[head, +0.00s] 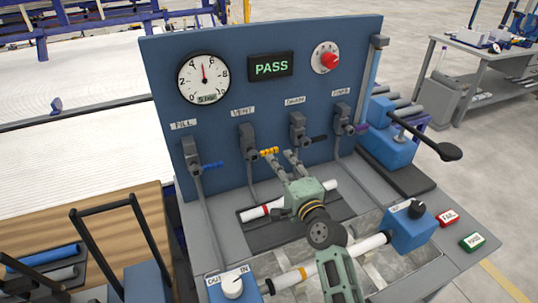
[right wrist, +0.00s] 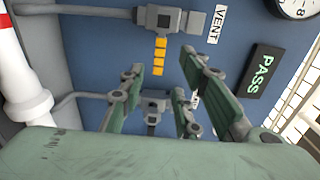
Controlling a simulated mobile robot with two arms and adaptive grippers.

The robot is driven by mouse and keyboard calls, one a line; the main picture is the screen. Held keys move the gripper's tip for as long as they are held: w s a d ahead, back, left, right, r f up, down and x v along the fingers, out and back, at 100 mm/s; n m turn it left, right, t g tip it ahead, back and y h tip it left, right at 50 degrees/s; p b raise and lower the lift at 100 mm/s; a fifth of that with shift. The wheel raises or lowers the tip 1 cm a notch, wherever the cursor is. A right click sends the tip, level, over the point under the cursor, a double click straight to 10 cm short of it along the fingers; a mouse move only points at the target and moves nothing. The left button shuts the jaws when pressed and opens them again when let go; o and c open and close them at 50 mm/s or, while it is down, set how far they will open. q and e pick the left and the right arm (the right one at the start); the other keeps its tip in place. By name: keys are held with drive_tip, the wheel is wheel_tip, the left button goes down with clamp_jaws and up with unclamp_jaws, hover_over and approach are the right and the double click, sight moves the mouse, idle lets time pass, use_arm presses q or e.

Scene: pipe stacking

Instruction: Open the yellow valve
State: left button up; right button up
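The yellow valve handle (head: 269,152) sticks out to the right from the grey VENT valve body (head: 248,135) on the blue panel. My right gripper (head: 276,165) is in front of the panel, its fingers close to the yellow handle. In the right wrist view, the yellow handle (right wrist: 160,56) shows between and beyond the fingers of the right gripper (right wrist: 162,62). The fingers are spread apart, with nothing gripped; whether they reach the handle's depth is unclear. My left gripper is not in view.
Neighbouring valves have blue (head: 212,165), black (head: 318,138) and purple (head: 361,127) handles. A red-banded white pipe (head: 262,211) lies below the panel. Another white pipe (head: 362,250) spans the blue end blocks. A black-knobbed lever (head: 450,151) stands right.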

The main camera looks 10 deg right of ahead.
sight(271, 149)
drive_tip(key=w, duration=0.2)
drive_tip(key=w+a, duration=0.1)
drive_tip(key=w, duration=0.1)
drive_tip(key=shift+w, duration=0.2)
drive_tip(key=w, duration=0.2)
drive_tip(key=shift+w+a, duration=0.25)
drive_tip(key=shift+w, duration=0.1)
drive_tip(key=shift+w+f, duration=0.1)
drive_tip(key=shift+w, duration=0.2)
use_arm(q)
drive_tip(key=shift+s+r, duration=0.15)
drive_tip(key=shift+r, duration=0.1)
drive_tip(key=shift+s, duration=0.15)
use_arm(e)
drive_tip(key=shift+c, duration=0.3)
drive_tip(key=c, duration=0.4)
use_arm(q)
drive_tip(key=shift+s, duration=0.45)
use_arm(e)
clamp_jaws()
